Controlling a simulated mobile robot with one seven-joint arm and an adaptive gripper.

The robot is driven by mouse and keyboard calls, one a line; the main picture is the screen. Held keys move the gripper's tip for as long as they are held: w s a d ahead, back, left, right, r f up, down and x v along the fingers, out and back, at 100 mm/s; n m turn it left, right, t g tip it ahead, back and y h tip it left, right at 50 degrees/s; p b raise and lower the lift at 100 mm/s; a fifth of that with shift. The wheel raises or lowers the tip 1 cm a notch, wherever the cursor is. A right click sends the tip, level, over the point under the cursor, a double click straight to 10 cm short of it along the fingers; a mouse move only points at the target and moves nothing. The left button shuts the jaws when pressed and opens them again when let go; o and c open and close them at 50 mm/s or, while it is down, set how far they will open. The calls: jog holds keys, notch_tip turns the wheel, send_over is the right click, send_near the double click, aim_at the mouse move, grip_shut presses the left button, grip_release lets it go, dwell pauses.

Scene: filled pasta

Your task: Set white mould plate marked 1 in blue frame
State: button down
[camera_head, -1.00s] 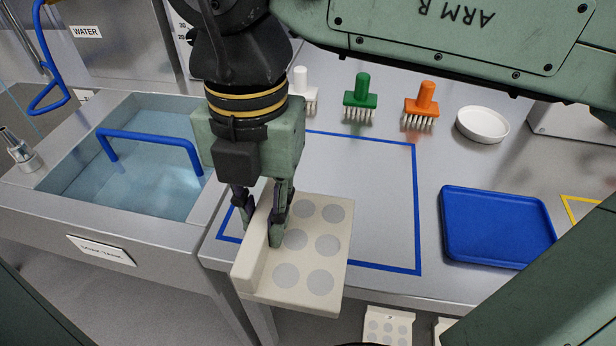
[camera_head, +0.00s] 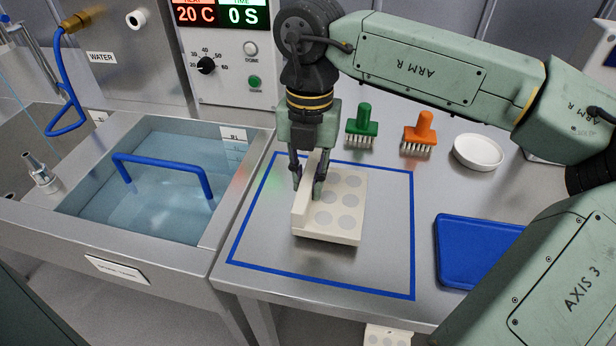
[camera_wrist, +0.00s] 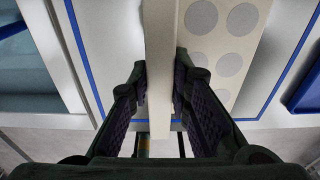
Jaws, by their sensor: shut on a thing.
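A white mould plate (camera_head: 330,237) with grey round spots and an upright rib along its left side is in my gripper (camera_head: 307,187). The fingers are shut on the rib, one on each side, also in the wrist view (camera_wrist: 160,75). The plate appears inside the blue frame (camera_head: 412,225), an outline on the steel worktop, with blue line visible on all sides. I cannot tell whether it touches the worktop. No number mark shows on it. In the wrist view the plate (camera_wrist: 227,88) lies between the frame's lines (camera_wrist: 84,58).
A water tank (camera_head: 140,205) with a blue handle (camera_head: 165,162) is left. Green (camera_head: 362,128) and orange (camera_head: 419,132) brushes and a white dish (camera_head: 478,152) stand behind. A blue tray (camera_head: 470,250) is right. Another spotted plate (camera_head: 387,336) shows below the worktop's front edge.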

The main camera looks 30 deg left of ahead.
jog(key=shift+f, duration=0.85)
jog(key=c, duration=1.5)
grip_release()
jog(key=shift+r, duration=0.25)
jog(key=r, duration=0.4)
jog(key=r+b, duration=0.1)
jog(key=r, duration=0.2)
jog(key=r+b, duration=0.1)
jog(key=r, duration=0.3)
jog(key=shift+w+a+r, duration=0.15)
jog(key=shift+w+r, duration=0.2)
jog(key=shift+w, duration=0.05)
